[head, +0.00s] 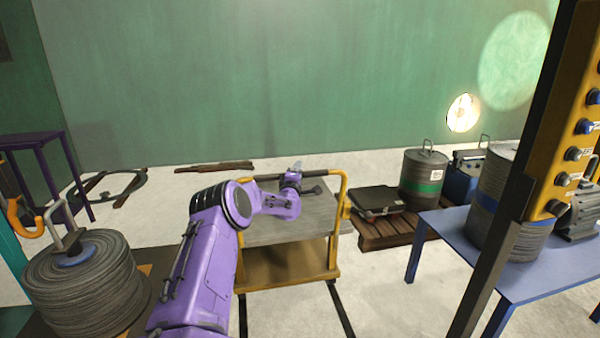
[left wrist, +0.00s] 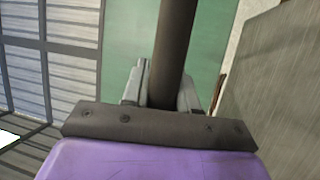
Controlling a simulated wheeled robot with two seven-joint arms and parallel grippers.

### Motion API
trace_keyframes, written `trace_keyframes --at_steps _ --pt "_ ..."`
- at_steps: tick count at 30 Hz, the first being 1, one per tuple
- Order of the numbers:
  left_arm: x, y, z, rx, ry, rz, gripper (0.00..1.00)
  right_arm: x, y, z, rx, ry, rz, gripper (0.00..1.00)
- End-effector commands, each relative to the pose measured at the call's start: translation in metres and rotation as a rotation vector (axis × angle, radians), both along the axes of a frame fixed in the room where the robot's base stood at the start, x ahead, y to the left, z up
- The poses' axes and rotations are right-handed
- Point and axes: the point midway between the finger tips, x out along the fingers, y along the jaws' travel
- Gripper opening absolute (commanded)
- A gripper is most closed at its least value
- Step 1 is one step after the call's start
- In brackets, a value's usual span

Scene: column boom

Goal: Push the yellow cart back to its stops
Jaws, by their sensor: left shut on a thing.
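The yellow cart (head: 335,235) stands in the middle of the head view, with grey panels, a brown lower deck and a yellow top rail. My left arm reaches over it from the front. My left gripper (head: 293,172) is at the cart's top rail. In the left wrist view my left gripper (left wrist: 160,92) is shut on a dark round bar (left wrist: 176,40), which appears to be the cart's handle. My arm hides part of the cart's left side. Two dark floor tracks (head: 341,312) run from under the cart toward me. I cannot make out the stops. My right gripper is not in view.
A cable drum (head: 85,285) stands at the left front. A pallet (head: 395,234) with a dark case (head: 377,200) and a grey drum (head: 424,180) is close to the cart's right. A blue table (head: 480,262) and yellow column (head: 560,130) stand farther right. A green wall is behind.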

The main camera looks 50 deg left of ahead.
Motion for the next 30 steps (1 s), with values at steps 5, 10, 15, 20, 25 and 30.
trace_keyframes --at_steps 5,10,15,20,25,30 --pt "-0.001 0.000 -0.003 -0.002 0.007 0.000 0.48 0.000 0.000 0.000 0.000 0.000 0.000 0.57" --pt "0.000 -0.001 -0.002 0.000 0.004 -0.001 0.48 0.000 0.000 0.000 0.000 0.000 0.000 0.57" --pt "-0.008 -0.008 -0.001 -0.001 0.003 -0.002 0.48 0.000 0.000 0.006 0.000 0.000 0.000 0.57" --pt "-0.032 -0.030 -0.006 -0.006 0.003 -0.002 0.48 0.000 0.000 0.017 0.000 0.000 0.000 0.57" --pt "-0.059 -0.055 -0.014 -0.006 0.004 -0.001 0.48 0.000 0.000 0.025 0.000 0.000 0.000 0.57" --pt "-0.075 -0.068 -0.021 -0.003 0.006 0.001 0.48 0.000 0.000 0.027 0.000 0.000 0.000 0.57"
